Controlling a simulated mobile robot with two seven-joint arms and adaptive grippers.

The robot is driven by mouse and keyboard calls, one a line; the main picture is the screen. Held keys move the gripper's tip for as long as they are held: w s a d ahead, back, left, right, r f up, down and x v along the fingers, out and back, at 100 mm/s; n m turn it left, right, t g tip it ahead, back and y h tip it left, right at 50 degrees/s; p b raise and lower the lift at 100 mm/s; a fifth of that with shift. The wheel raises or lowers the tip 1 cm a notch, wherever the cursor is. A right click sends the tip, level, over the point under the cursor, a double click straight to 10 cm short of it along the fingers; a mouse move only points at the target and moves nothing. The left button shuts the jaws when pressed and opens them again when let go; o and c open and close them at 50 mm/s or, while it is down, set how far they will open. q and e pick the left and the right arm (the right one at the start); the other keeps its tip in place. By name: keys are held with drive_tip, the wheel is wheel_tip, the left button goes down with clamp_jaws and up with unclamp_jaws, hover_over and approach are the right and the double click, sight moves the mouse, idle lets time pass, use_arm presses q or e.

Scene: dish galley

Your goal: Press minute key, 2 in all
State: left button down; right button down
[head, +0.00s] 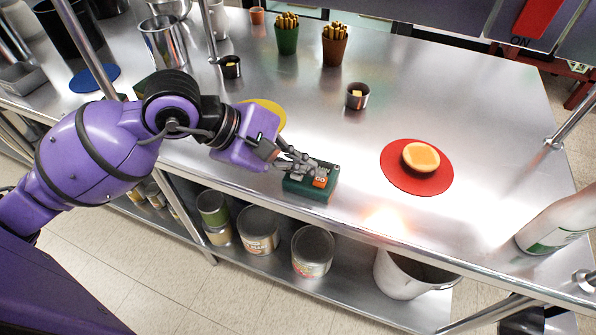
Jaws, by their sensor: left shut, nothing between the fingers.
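A small dark green box (307,191) with keys on its top sits near the front edge of the steel counter. An orange key (320,182) shows at its right end. My left gripper (300,167) is shut and empty. Its fingertips are over the top of the box and hide part of its keys. I cannot tell whether they touch a key, nor read which one is the minute key. My right gripper is not in view.
A red round mat (402,181) holding an orange-topped bun (421,157) lies to the right. A white bottle (560,222) stands at the right edge. The counter (450,95) is clear at back right.

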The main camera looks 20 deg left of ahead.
sight(302, 184)
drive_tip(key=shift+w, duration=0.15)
use_arm(q)
drive_tip(key=shift+f+b, duration=0.45)
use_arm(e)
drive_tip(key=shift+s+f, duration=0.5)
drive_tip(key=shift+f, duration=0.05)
use_arm(q)
drive_tip(key=shift+r, duration=0.1)
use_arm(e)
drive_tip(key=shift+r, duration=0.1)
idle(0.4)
use_arm(q)
drive_tip(key=shift+r+p, duration=0.4)
drive_tip(key=shift+r, duration=0.4)
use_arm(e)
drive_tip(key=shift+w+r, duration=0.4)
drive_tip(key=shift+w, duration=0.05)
